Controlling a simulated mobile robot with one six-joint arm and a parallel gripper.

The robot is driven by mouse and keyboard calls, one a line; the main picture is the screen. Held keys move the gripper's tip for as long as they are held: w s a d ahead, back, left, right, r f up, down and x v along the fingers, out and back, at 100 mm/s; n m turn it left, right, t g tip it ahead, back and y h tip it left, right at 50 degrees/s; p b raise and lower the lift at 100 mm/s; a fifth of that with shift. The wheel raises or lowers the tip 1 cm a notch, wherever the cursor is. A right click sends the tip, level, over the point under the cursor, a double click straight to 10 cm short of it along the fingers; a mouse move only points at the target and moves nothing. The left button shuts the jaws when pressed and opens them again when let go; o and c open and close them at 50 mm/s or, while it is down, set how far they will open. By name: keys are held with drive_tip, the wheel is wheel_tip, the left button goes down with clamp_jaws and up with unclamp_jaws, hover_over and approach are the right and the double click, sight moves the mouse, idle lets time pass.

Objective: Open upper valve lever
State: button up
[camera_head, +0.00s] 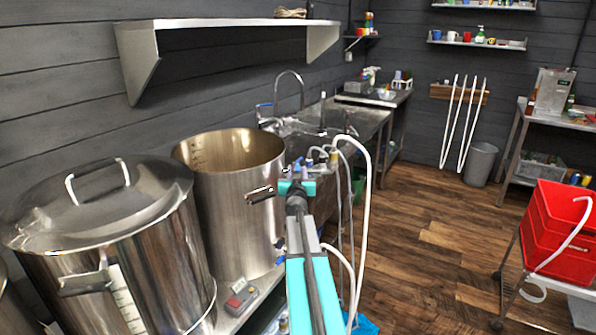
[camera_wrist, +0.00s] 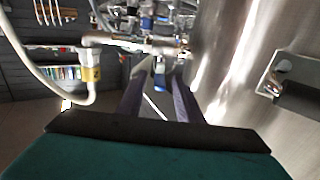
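A small blue valve lever (camera_wrist: 159,75) hangs below metal pipe fittings (camera_wrist: 130,42) in the wrist view, near the upper middle. My gripper (camera_wrist: 160,88) points at it with its two dark fingers apart. The lever shows in the gap near the fingertips; I cannot tell whether it lies between them or beyond. In the head view my gripper (camera_head: 295,187) is beside the open steel kettle (camera_head: 235,200), and the arm hides the lever there.
A lidded steel kettle (camera_head: 130,240) stands at the left. White hoses (camera_head: 365,190) hang just right of my arm, and a yellow fitting (camera_wrist: 90,73) is left of the fingers. A red crate (camera_head: 555,225) is on a cart at right. The wooden floor (camera_head: 430,260) between is clear.

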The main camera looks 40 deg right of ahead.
drive_tip(key=shift+x, duration=1.15)
clamp_jaws()
